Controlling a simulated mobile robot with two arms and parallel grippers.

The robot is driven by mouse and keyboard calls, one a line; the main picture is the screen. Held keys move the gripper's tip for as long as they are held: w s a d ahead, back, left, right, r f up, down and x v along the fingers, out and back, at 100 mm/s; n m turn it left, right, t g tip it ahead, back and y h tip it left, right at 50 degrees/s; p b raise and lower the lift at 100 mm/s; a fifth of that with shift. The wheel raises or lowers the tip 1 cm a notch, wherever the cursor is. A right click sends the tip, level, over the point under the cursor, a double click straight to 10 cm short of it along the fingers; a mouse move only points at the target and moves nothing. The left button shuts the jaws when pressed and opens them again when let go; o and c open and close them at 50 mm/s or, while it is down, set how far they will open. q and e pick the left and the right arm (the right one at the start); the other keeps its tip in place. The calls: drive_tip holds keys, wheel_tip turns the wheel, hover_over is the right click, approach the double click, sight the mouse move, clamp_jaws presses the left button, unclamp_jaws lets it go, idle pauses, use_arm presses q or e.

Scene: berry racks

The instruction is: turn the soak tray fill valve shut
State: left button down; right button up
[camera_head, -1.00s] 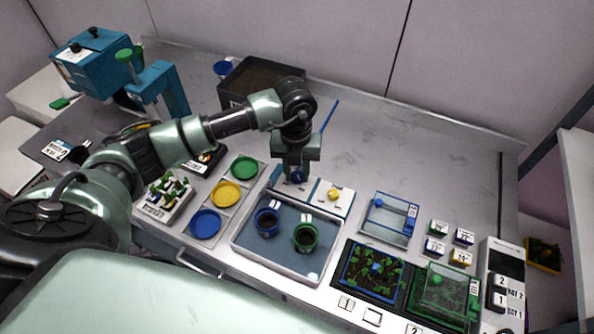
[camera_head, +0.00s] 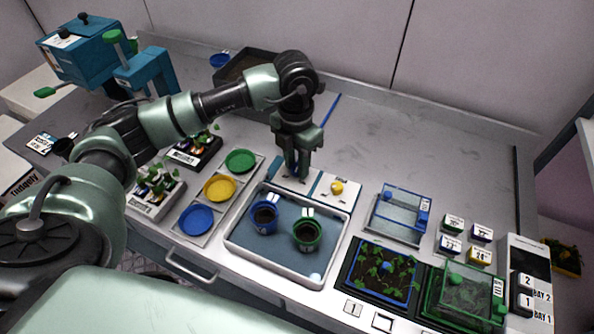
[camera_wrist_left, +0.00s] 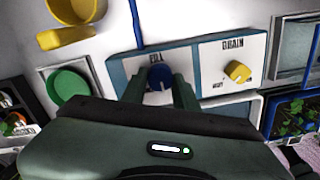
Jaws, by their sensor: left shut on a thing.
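The blue fill valve knob (camera_wrist_left: 160,77) sits on a white panel marked FILL in the left wrist view. My left gripper (camera_wrist_left: 162,92) has its two fingers on either side of this knob and is shut on it. In the head view my left gripper (camera_head: 297,168) points down at the panel and hides the knob. The yellow drain knob (camera_head: 336,188) is on the panel (camera_head: 325,196) just right of it. The soak tray (camera_head: 235,240) lies in front, holding a blue pot (camera_head: 264,218) and a green pot (camera_head: 307,234). My right gripper is not in view.
Green, yellow and blue dishes (camera_head: 219,187) stand left of the tray. A clear blue-rimmed box (camera_head: 398,213) and planted trays (camera_head: 380,272) stand to the right. A dark soil bin (camera_head: 232,68) is behind my arm. The back right of the bench is clear.

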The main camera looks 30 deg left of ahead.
sight(297, 166)
use_arm(q)
drive_tip(key=m+b, duration=0.5)
drive_tip(key=shift+w+f+m, duration=0.15)
drive_tip(key=shift+f+m, duration=0.05)
drive_tip(key=shift+m, duration=0.1)
drive_tip(key=shift+m+b, duration=1.1)
drive_tip(key=shift+m, duration=0.1)
drive_tip(key=shift+r+m+b, duration=0.2)
drive_tip(key=shift+m+b, duration=0.55)
drive_tip(key=shift+m, duration=0.35)
drive_tip(key=c, duration=1.1)
unclamp_jaws()
drive_tip(key=shift+r, duration=0.1)
wheel_tip(297, 166, up, 8)
drive_tip(key=shift+f, duration=0.15)
